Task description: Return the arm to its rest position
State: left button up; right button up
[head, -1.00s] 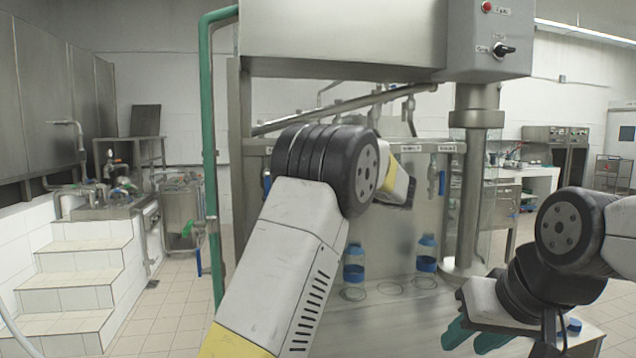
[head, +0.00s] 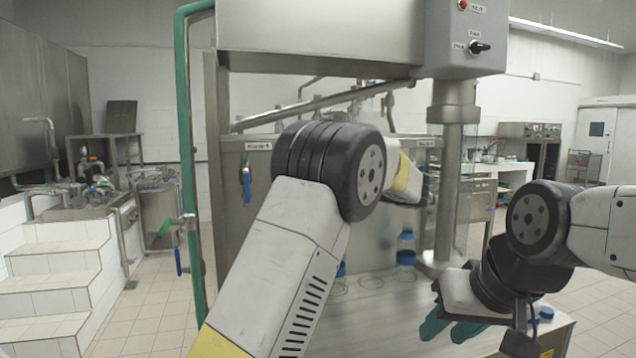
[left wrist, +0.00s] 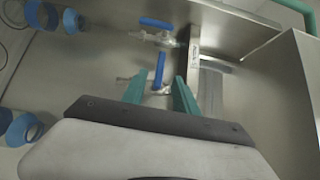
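My left arm (head: 285,250) reaches forward across the middle of the head view, and its own forearm hides its gripper there. In the left wrist view my left gripper (left wrist: 159,92) has its two teal fingers apart. A blue valve handle (left wrist: 158,70) shows in the gap between them; whether a finger touches it I cannot tell. My right gripper (head: 450,328) hangs low at the right of the head view, above the counter. Its teal fingers are apart, with nothing seen between them.
A steel filling machine (head: 320,35) with a control box (head: 465,35) stands ahead. A bottle with blue bands (head: 406,255) stands on its counter (head: 385,315), right of my left arm. Another blue valve handle (head: 247,185) hangs at left. A green pipe (head: 186,130) runs up the left side.

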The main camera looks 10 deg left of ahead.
pick_arm(q)
jog(key=s+a+f+g+h, duration=0.4)
jog(key=s+a+f+h, duration=0.55)
jog(key=s+a, duration=0.4)
jog(key=s+d+f+n+t+h, duration=0.1)
jog(key=s+d+f+h, duration=0.1)
jog(key=s, duration=0.4)
jog(key=s+d+f+n+t+h, duration=0.1)
jog(key=s+d+f+h, duration=0.1)
jog(key=s, duration=0.5)
jog(key=s+d+f+n+t+h, duration=0.1)
jog(key=s+d+f+n+h, duration=0.1)
jog(key=s+d+h, duration=0.2)
jog(key=s+h, duration=0.1)
jog(key=s, duration=0.2)
jog(key=shift+s+d, duration=0.15)
jog(key=shift+d, duration=0.1)
